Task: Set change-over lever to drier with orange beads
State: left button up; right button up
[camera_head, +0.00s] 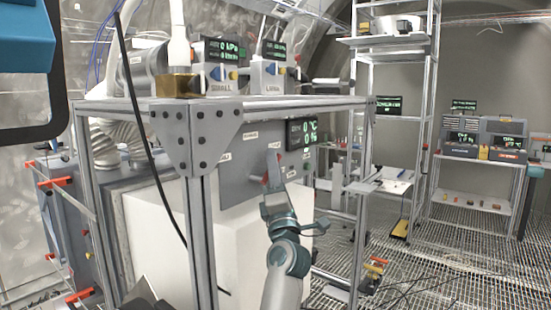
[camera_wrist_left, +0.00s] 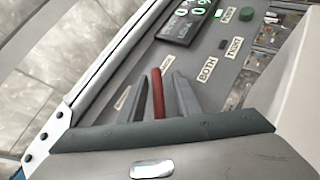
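The change-over lever is a red bar (camera_wrist_left: 158,93) on a grey control panel (camera_wrist_left: 222,82), seen in the left wrist view. The panel also shows in the head view (camera_head: 236,180), on the front of the framed rig. My left gripper (camera_wrist_left: 160,100) reaches the panel with one finger on each side of the lever. The fingers look apart, with a narrow gap beside the lever; I cannot tell whether either touches it. In the head view the gripper (camera_head: 273,170) hides most of the lever. I cannot make out orange beads clearly. My right gripper is not in view.
A metal frame post (camera_head: 200,220) and a hanging black cable (camera_head: 150,160) stand left of my arm. A white box (camera_head: 160,235) sits below the panel. A digital display (camera_head: 301,133) is at the panel's upper right. Shelving (camera_head: 390,120) stands behind, over grated floor.

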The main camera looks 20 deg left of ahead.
pick_arm(q)
jog(key=shift+r, duration=0.2)
grip_shut()
